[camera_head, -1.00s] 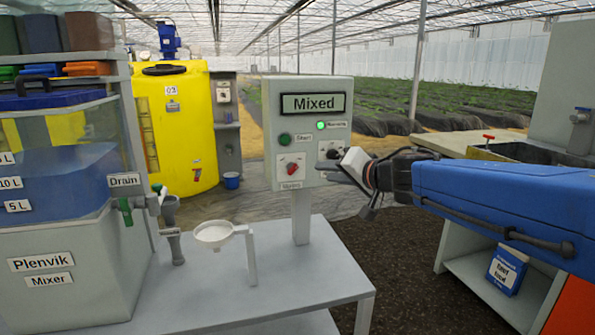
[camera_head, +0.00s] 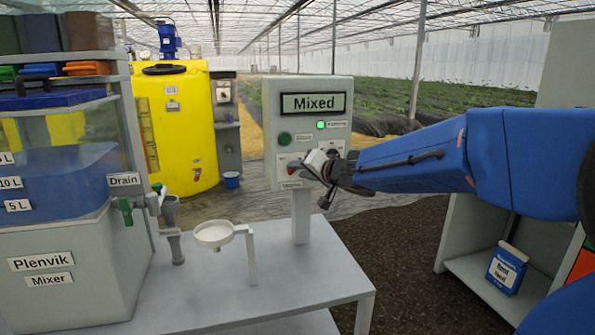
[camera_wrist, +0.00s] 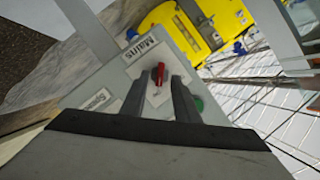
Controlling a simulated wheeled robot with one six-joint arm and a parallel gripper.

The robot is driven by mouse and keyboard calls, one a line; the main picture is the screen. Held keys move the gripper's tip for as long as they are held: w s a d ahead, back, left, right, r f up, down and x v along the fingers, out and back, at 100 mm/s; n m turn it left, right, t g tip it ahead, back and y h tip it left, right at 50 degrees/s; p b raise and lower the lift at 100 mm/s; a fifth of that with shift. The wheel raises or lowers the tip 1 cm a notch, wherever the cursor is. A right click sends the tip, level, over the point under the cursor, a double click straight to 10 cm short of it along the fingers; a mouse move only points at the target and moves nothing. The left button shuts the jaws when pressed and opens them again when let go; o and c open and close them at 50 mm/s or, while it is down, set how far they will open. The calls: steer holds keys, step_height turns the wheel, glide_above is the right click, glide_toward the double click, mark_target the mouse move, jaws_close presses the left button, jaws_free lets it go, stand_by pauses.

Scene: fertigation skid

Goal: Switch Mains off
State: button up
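The control box (camera_head: 342,142) stands on a post and its display reads "Mixed". The red Mains switch (camera_head: 291,168) is at its lower left, partly covered by my gripper (camera_head: 318,163). In the wrist view the red handle (camera_wrist: 158,74) sits on a pale plate beside the "Mains" label (camera_wrist: 143,49). My gripper (camera_wrist: 161,80) points at the panel with its two fingers apart, one on each side of the handle. I see gaps between handle and fingers; whether the tips reach past it I cannot tell.
A green lamp (camera_head: 321,125) glows on the box above a green button (camera_head: 284,139). A white funnel on a stand (camera_head: 214,234) is on the grey bench (camera_head: 200,290) below. The Plenvik mixer tank (camera_head: 60,285) is at left, a yellow tank (camera_head: 185,125) behind.

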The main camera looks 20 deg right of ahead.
steer(key=shift+x, duration=1.15)
steer(key=c, duration=0.7)
steer(key=shift+o, duration=0.3)
